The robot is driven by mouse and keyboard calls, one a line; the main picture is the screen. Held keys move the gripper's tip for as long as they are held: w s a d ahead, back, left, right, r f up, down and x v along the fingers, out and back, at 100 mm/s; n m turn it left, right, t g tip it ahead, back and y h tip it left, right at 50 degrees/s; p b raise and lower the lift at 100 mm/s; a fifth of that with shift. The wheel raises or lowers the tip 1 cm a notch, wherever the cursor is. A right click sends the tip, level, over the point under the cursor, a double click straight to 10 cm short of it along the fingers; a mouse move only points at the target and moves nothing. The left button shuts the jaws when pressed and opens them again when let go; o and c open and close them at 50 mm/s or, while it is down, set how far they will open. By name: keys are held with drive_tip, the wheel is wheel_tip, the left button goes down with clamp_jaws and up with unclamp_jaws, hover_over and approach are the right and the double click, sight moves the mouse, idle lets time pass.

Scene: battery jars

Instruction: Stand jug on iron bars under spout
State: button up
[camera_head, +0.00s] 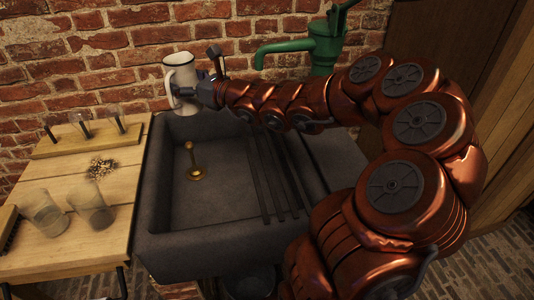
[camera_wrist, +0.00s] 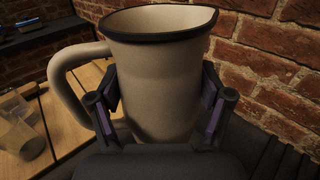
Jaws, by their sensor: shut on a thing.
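A cream jug (camera_head: 181,78) with a dark rim is held upright at the back left of the sink, high in the head view. In the wrist view the jug (camera_wrist: 158,80) fills the middle, its handle to the left. My gripper (camera_head: 203,92) has a finger on each side of the jug's body; the fingers also show in the wrist view (camera_wrist: 160,118). The dark iron bars (camera_head: 275,178) run front to back across the right of the sink, to the right of the jug. The green pump's spout (camera_head: 271,50) points left, right of the jug.
The stone sink (camera_head: 153,215) holds a brass piece (camera_head: 194,163) on its floor. A wooden table (camera_head: 55,262) at left carries glass jars (camera_head: 90,207) and a wooden rack (camera_head: 85,139). A brick wall (camera_head: 120,62) stands close behind the jug.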

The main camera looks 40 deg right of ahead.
drive_tip(key=s+d+f+n+g+y+b, duration=0.2)
drive_tip(key=s+d+f+y+b, duration=0.15)
drive_tip(key=s, duration=0.45)
drive_tip(key=s+d+f+n+g+y+b, duration=0.1)
drive_tip(key=s+d+f+n+y+b, duration=0.2)
drive_tip(key=s, duration=0.6)
drive_tip(key=w+d+f+m+h, duration=0.1)
drive_tip(key=w+d+f, duration=0.4)
drive_tip(key=w+d, duration=0.5)
drive_tip(key=shift+w+d+f+b, duration=0.3)
drive_tip(key=shift+d+f+b, duration=0.05)
drive_tip(key=shift+d, duration=0.9)
drive_tip(key=shift+f, duration=0.15)
drive_tip(key=o, duration=1.4)
drive_tip(key=shift+f, duration=0.1)
drive_tip(key=v, duration=1.2)
drive_tip(key=shift+r+p, duration=0.35)
drive_tip(key=shift+r, duration=0.05)
